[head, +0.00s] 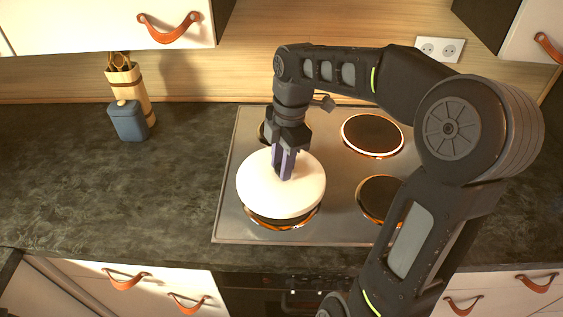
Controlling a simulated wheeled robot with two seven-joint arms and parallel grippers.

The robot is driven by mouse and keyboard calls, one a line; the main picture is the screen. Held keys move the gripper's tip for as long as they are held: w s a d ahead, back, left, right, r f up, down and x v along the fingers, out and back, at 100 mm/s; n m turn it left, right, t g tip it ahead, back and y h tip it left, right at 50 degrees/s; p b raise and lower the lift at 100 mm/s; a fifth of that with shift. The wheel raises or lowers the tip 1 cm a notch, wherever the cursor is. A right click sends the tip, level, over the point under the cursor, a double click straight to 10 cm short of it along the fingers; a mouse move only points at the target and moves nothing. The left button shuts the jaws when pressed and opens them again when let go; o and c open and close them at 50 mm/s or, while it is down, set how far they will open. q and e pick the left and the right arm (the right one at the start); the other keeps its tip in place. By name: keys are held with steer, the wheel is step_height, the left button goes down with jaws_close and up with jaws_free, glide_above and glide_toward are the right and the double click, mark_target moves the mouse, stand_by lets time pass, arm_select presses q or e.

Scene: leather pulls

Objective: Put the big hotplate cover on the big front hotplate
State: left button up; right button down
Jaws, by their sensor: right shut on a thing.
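The big hotplate cover (258,197) is a round cream-white disc. It is over the front left hotplate (283,223), whose dark, shiny front edge shows below the cover. I cannot tell whether the cover touches the hotplate or is slightly above it. The cover sits a little toward the back of that hotplate. My right gripper (284,172) points down at the middle of the cover and is shut on its handle, which the fingers hide. My left gripper is not in view.
The steel hob (229,222) has a white-rimmed back right hotplate (372,135) and a bare front right hotplate (376,196), partly behind my arm. A blue container (128,122) and a utensil holder (131,85) stand at the back left. The left worktop (110,195) is clear.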

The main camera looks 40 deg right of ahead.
steer(key=shift+f+b, duration=1.2)
steer(key=shift+f, duration=0.4)
steer(key=shift+f+b, duration=0.35)
steer(key=shift+f, duration=0.3)
steer(key=shift+f, duration=0.15)
steer(key=shift+f, duration=0.25)
steer(key=c, duration=1)
jaws_free()
steer(key=shift+r, duration=0.1)
steer(key=shift+r+p, duration=2.65)
steer(key=shift+r, duration=0.75)
